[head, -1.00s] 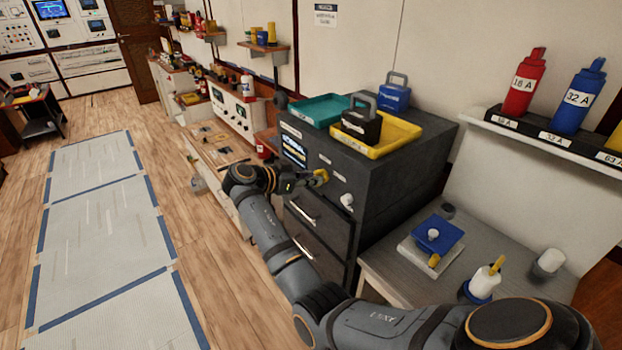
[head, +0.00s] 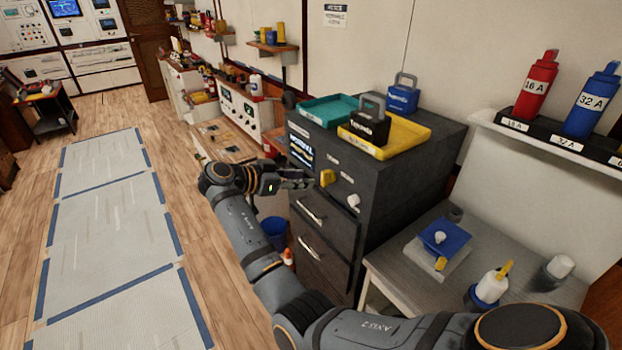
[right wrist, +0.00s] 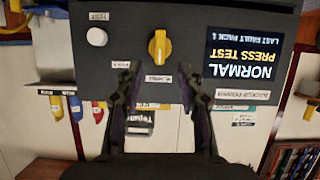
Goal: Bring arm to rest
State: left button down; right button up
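My right gripper (head: 308,179) is in front of the dark grey cabinet (head: 385,180), just left of the yellow knob (head: 327,178) in the head view. In the right wrist view the right gripper's (right wrist: 162,85) two fingers stand well apart with nothing between them. The yellow knob (right wrist: 160,47) is beyond the fingertips, its bar upright in that view and apart from them. A display (right wrist: 242,55) beside it reads NORMAL, PRESS TEST. A white knob (right wrist: 96,37) is on its other side. My left gripper is not in view.
A yellow tray (head: 415,140) with a black block and a teal tray (head: 325,110) are on the cabinet top. A grey table (head: 400,270) holds a blue-topped block (head: 450,238). The floor left of my arm is open, with taped mats (head: 105,240).

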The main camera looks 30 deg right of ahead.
jog(key=shift+a+r, duration=0.1)
jog(key=shift+a, duration=0.1)
dwell(0.3)
notch_tip(320, 180, down, 30)
jog(key=s+a+f+n+t+y, duration=0.1)
jog(key=n+t+y, duration=0.3)
jog(key=n, duration=0.7)
jog(key=s+a+f+n+g+y, duration=0.25)
jog(key=s+f, duration=0.45)
jog(key=f, duration=0.5)
jog(key=s+f+n+y, duration=0.3)
jog(key=s+f+y, duration=0.1)
jog(key=s+f, duration=1.2)
jog(key=s+d+f+y, duration=0.1)
jog(key=s+f, duration=0.2)
jog(key=s, duration=0.9)
jog(key=s+d+f+g+y, duration=0.1)
jog(key=s+f, duration=0.2)
jog(key=s, duration=1)
jog(key=shift+n, duration=0.45)
